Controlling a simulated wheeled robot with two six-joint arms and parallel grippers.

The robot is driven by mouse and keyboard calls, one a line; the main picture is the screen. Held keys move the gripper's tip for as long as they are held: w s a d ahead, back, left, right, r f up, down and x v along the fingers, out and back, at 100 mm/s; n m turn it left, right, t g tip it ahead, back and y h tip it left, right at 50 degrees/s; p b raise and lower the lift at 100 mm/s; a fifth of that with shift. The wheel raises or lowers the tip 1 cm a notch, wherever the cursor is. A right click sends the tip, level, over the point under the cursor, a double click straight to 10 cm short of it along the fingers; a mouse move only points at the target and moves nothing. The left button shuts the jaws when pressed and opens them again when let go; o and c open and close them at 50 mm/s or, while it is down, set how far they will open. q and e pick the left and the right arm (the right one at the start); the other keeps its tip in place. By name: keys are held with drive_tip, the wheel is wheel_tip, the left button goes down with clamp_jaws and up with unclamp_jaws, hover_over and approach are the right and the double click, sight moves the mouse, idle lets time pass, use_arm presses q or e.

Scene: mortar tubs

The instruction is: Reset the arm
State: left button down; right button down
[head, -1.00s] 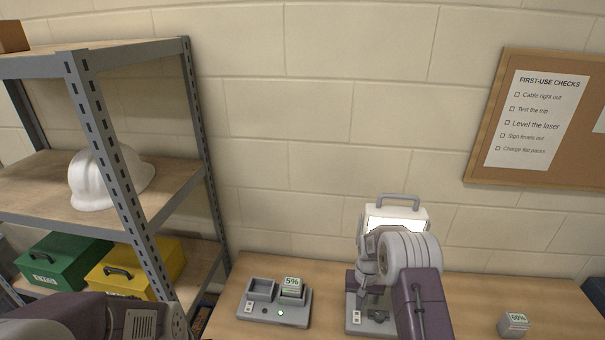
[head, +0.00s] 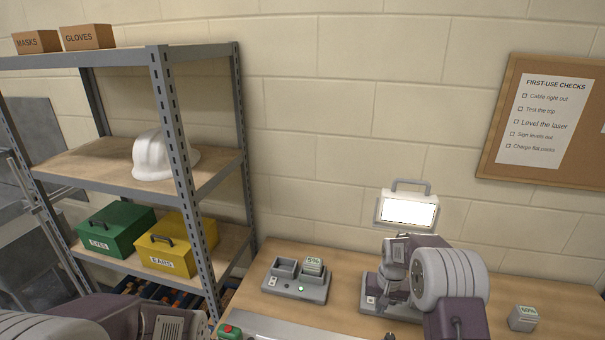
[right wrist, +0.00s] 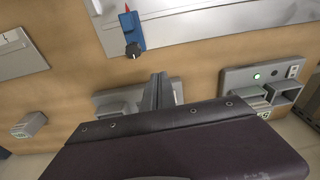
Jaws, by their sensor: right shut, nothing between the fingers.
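The task names my arm only. My right gripper (head: 386,298) hangs fingers-down over the bench, in front of the work lamp's base, with its two fingers together and nothing between them. In the right wrist view the closed fingers (right wrist: 160,88) point to the bench, in front of a grey base. My right arm's pale wrist joint and purple link come in from the lower right. My left arm shows only as pale and purple links at the lower left; its gripper is out of view.
The lit work lamp (head: 408,212) stands behind my right gripper. A two-bay charger (head: 296,286) holds a pack reading 5%. A pack reading 60% (head: 523,318) sits to the right. A metal shelf (head: 175,130) stands at left. Bench between lamp base and 60% pack is partly hidden by my arm.

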drive_tip(key=s+a+r+n+b, duration=0.1)
drive_tip(key=s+a+r+b, duration=0.25)
drive_tip(key=s+b, duration=0.45)
drive_tip(key=s+f, duration=0.2)
drive_tip(key=s, duration=0.6)
drive_tip(key=s+a+f+n+p, duration=0.1)
drive_tip(key=s+f, duration=0.1)
drive_tip(key=s, duration=0.6)
drive_tip(key=shift+a+f, duration=0.2)
drive_tip(key=shift+f, duration=0.15)
drive_tip(key=shift+s, duration=0.2)
